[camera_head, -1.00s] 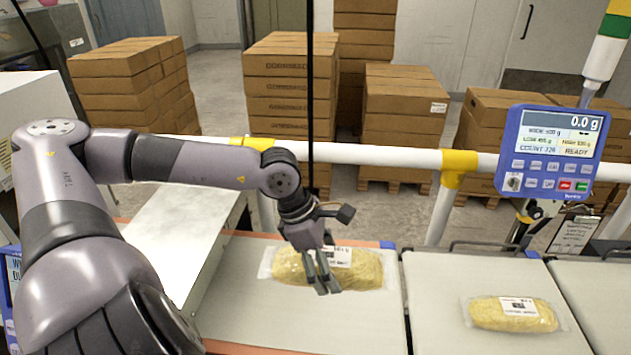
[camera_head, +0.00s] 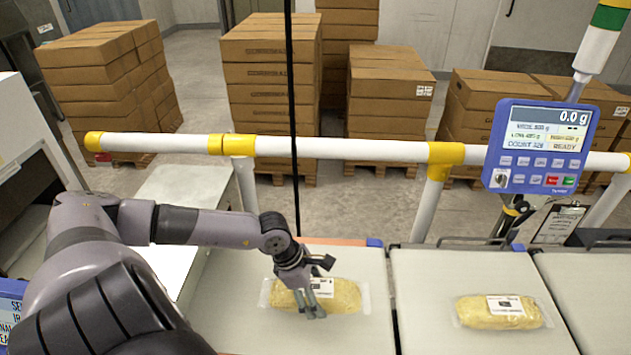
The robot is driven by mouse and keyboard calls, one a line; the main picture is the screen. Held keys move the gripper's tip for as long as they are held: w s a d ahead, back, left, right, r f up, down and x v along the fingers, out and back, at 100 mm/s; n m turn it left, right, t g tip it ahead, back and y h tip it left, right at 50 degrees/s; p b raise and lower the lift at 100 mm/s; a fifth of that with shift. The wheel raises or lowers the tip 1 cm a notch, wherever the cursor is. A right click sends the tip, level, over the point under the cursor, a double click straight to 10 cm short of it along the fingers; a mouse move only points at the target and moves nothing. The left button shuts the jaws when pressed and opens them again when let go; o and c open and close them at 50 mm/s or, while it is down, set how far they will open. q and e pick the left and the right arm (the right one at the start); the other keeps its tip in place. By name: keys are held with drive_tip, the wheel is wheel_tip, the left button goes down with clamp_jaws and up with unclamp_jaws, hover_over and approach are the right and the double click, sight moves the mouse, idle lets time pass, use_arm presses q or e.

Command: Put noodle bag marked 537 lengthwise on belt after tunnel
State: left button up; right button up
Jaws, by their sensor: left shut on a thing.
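A clear bag of yellow noodles (camera_head: 343,296) with a white label lies on the first belt section (camera_head: 240,327), its long side running left to right in the picture. The print on its label is too small to read. My left gripper (camera_head: 312,312) comes down over the middle of this bag and is shut on it, covering part of the label. A second noodle bag (camera_head: 497,312) with a white label lies apart on the belt section to the right (camera_head: 430,275). My right gripper is not in view.
A white rail with yellow joints (camera_head: 330,148) runs behind the belts. A blue weighing display (camera_head: 541,146) reads 0.0 g and READY. A pale metal cover (camera_head: 180,205) is left of the first belt. Stacked cartons (camera_head: 268,75) stand behind the rail.

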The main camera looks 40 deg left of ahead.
use_arm(q)
drive_tip(key=shift+d+f, duration=0.1)
drive_tip(key=shift+f, duration=0.45)
wheel_tip(320, 180, down, 3)
drive_tip(key=shift+f+p, duration=0.1)
drive_tip(key=shift+p, duration=0.35)
drive_tip(key=shift+f, duration=0.15)
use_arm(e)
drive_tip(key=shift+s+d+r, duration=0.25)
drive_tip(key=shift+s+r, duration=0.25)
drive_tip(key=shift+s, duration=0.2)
use_arm(q)
drive_tip(key=o, duration=1.2)
drive_tip(key=shift+f, duration=0.2)
drive_tip(key=o, duration=0.5)
drive_tip(key=shift+c, duration=0.2)
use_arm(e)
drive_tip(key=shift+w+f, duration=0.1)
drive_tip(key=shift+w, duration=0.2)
